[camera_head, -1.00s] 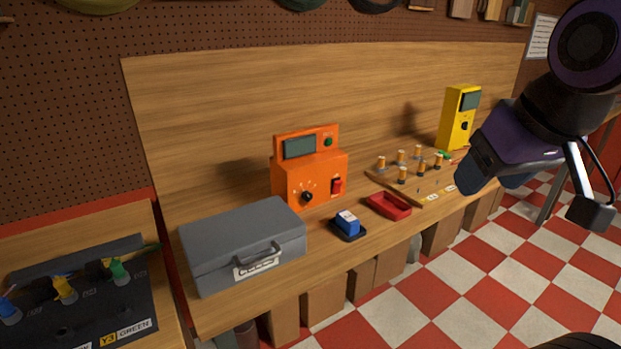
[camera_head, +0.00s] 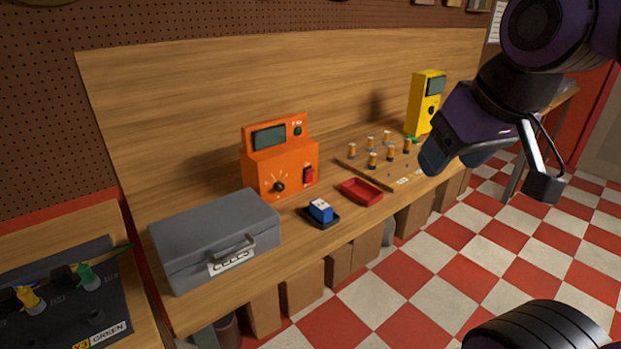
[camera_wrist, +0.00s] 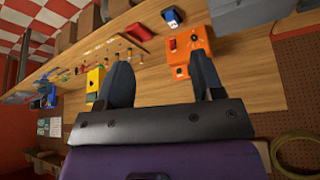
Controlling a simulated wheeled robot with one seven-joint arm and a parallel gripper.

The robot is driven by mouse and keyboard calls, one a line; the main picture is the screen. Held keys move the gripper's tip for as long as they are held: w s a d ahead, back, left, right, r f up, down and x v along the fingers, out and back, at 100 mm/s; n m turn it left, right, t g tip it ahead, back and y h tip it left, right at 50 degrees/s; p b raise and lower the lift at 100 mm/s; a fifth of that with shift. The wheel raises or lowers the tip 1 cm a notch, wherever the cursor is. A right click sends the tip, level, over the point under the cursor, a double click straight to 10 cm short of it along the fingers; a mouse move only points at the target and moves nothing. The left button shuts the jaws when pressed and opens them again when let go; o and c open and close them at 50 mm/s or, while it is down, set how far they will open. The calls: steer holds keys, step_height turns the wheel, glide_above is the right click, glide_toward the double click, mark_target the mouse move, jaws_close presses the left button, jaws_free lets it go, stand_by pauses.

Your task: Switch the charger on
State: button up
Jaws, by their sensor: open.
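The orange charger (camera_head: 279,160) stands on the wooden bench against the back board. Its front has a black dial (camera_head: 279,187), a red switch (camera_head: 308,176), a dark screen and a green button. I cannot tell which way the switch is set. My gripper (camera_head: 455,165) is at the right, in front of the bench and apart from the charger. In the wrist view my gripper (camera_wrist: 160,78) is open and empty, and the charger (camera_wrist: 190,50) shows partly behind the right finger.
A grey case (camera_head: 215,235) stands left of the charger. A blue block (camera_head: 320,208) on a black base and a red tray (camera_head: 361,190) lie in front. A peg board (camera_head: 385,160) and a yellow meter (camera_head: 424,105) stand to the right. The checkered floor (camera_head: 420,270) is clear.

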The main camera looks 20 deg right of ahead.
jaws_close()
stand_by(1.6)
